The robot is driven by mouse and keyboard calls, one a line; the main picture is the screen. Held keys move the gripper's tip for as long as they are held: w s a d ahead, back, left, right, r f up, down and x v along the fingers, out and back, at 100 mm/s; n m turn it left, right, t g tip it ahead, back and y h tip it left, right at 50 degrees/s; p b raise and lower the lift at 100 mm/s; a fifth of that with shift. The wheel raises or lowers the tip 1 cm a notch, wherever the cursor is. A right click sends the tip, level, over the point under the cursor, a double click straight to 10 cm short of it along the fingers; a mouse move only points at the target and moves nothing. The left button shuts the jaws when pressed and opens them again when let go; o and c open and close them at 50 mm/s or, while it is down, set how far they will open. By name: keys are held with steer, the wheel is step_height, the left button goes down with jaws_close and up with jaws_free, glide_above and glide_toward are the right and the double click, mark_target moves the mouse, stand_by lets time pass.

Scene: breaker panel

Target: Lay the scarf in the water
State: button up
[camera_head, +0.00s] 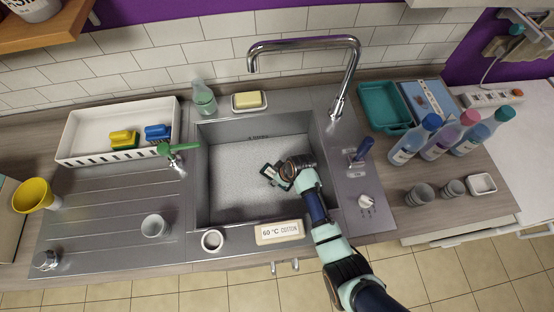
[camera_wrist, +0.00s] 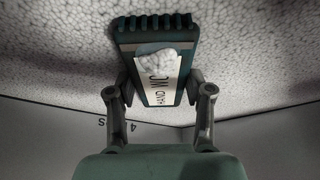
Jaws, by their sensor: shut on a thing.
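The scarf looks like a small dark teal folded piece with a ribbed end and a white label with black letters, partly readable as "HAND". It shows in the wrist view (camera_wrist: 155,42) and in the head view (camera_head: 266,171). My gripper (camera_head: 280,176) reaches down into the sink and is shut on the scarf, with a finger on each side in the wrist view (camera_wrist: 158,92). The water (camera_head: 240,185) in the sink has a white, speckled foamy surface. I cannot tell how deep the scarf sits.
The steel sink's walls (camera_head: 202,175) surround my gripper. The tap (camera_head: 340,95) arches behind it. A "60 °C COTTON" sign (camera_head: 280,232) stands at the front rim. Bottles (camera_head: 415,140) and a teal tray (camera_head: 383,106) are right; a white rack (camera_head: 95,125) is left.

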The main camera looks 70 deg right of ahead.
steer(key=o, duration=1.2)
steer(key=shift+c, duration=0.2)
steer(key=shift+r, duration=0.25)
steer(key=p+v, duration=0.3)
steer(key=v, duration=0.8)
steer(key=shift+r, duration=0.4)
steer(key=shift+s+a, duration=0.1)
